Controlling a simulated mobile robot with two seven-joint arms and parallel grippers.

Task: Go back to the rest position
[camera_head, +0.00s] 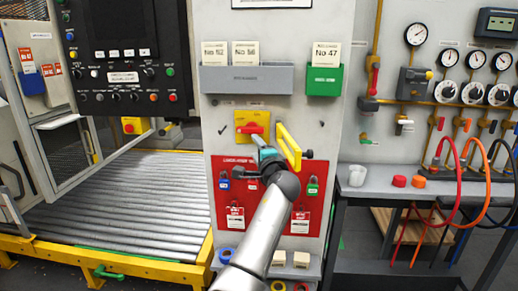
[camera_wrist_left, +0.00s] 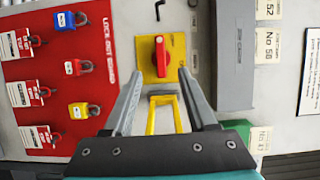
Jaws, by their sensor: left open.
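My left gripper (camera_head: 262,145) is in front of the grey panel, close to a red rotary switch (camera_head: 252,128) on a yellow plate (camera_head: 241,117). In the left wrist view the two fingers (camera_wrist_left: 160,78) are spread with the red switch (camera_wrist_left: 160,56) beyond and between them. A yellow rectangular frame (camera_wrist_left: 164,112) shows between the fingers, with nothing clearly gripped. In the head view this frame (camera_head: 289,147) stands out just right of the gripper; whether it touches a finger I cannot tell. My right gripper does not show.
A red lockout board (camera_head: 227,168) with padlocks and tags is below the switch, partly behind my arm. Grey (camera_head: 246,79) and green (camera_head: 323,81) card holders are above. A roller conveyor (camera_head: 120,205) is left; a bench (camera_head: 385,183) with hoses and gauges is right.

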